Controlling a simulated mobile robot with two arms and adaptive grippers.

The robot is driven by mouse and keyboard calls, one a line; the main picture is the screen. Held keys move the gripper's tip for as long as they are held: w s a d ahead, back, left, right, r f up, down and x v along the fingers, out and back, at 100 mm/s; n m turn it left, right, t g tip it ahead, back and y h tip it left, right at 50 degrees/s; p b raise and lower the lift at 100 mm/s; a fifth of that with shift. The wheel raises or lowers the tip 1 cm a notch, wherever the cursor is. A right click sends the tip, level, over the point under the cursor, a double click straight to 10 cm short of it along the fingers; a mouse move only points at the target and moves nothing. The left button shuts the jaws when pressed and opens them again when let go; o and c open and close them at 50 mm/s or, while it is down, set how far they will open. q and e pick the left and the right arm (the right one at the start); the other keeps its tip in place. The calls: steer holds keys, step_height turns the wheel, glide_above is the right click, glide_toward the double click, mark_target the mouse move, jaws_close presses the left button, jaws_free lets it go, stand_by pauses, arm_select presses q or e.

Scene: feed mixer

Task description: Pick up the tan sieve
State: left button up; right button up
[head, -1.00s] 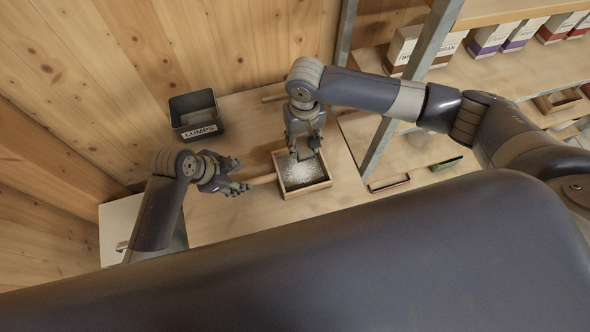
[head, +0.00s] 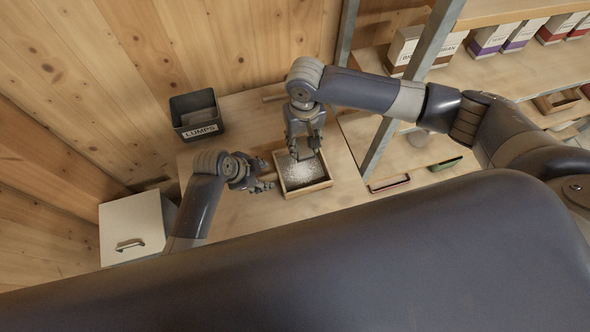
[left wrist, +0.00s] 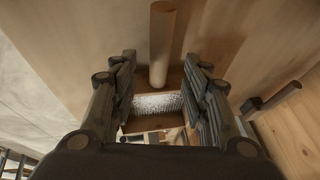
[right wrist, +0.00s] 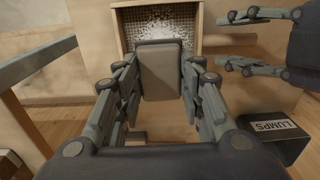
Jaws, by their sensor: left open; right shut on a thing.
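The tan sieve (head: 307,188) is a square wooden frame with pale speckled material inside, on the table. Its round handle shows in the left wrist view (left wrist: 162,40); in the head view my left gripper largely hides it. My left gripper (head: 267,179) is open at the sieve's left side, its fingers on either side of the handle's line; I cannot tell whether they touch it. My right gripper (head: 303,150) is over the sieve's far part, shut on a flat grey-brown block with rounded corners (right wrist: 160,70).
A dark bin labelled LUMPS (head: 197,115) stands at the table's back left. A white box with a handle (head: 133,226) is at the lower left. A metal shelf post (head: 380,148) and shelves with boxes (head: 488,38) are on the right.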

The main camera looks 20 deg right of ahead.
mark_target(266, 178)
arm_select(q)
steer(key=shift+x, duration=1.65)
steer(key=shift+c, duration=0.3)
jaws_close()
steer(key=shift+r, duration=0.1)
step_height(266, 178, up, 10)
